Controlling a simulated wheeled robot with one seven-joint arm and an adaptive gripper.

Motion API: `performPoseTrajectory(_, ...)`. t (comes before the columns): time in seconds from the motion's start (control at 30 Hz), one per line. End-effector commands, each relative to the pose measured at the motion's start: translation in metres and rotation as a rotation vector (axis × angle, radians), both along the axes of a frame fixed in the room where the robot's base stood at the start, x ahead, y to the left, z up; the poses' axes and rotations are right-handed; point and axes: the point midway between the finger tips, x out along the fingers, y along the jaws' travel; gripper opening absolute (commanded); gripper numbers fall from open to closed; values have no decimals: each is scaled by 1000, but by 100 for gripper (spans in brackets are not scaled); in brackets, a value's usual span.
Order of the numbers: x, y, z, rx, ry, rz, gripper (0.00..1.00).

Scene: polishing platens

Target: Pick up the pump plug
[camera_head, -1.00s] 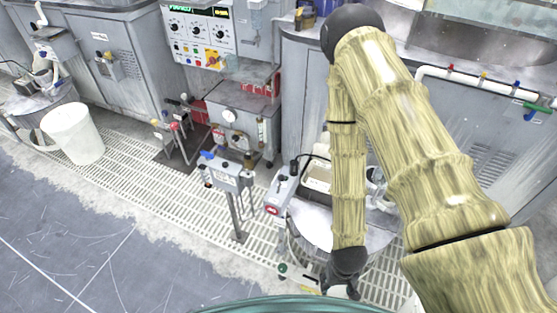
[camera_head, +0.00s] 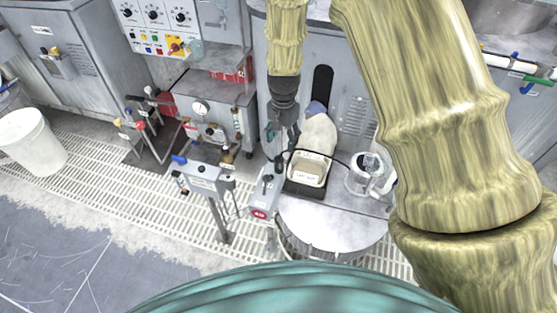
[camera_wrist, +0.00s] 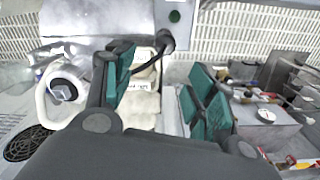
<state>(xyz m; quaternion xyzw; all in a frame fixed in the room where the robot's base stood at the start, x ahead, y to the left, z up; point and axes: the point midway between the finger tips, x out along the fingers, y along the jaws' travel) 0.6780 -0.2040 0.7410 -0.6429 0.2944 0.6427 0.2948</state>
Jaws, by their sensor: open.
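The pump plug is a small black plug (camera_head: 280,162) at the top end of a grey box (camera_head: 263,196) with a red round label. A black cord curves from it to the right. In the wrist view the black plug (camera_wrist: 165,42) lies just beyond the gap between the fingers. My gripper (camera_head: 282,142) points down right above the plug, partly hiding it. In the wrist view my gripper (camera_wrist: 160,68) has its two teal-padded fingers apart with nothing clasped between them. I cannot tell whether the plug is seated in the box.
A pump with a cream bottle (camera_head: 318,135) and a labelled container (camera_head: 306,172) stands right of the plug, beside a clear jar (camera_head: 366,170). A round metal lid (camera_head: 335,225) lies in front. A grey post-mounted box (camera_head: 203,180) stands to the left.

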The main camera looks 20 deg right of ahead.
Motion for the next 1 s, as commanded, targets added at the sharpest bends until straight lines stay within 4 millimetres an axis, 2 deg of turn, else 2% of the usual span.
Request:
performPoseTrajectory(0.3, 0, 5, -40, 0, 3, 7, 56)
performPoseTrajectory(0.63, -2, 6, -58, 1, 2, 5, 56)
performPoseTrajectory(1.0, -6, 11, -98, -1, 2, 3, 56)
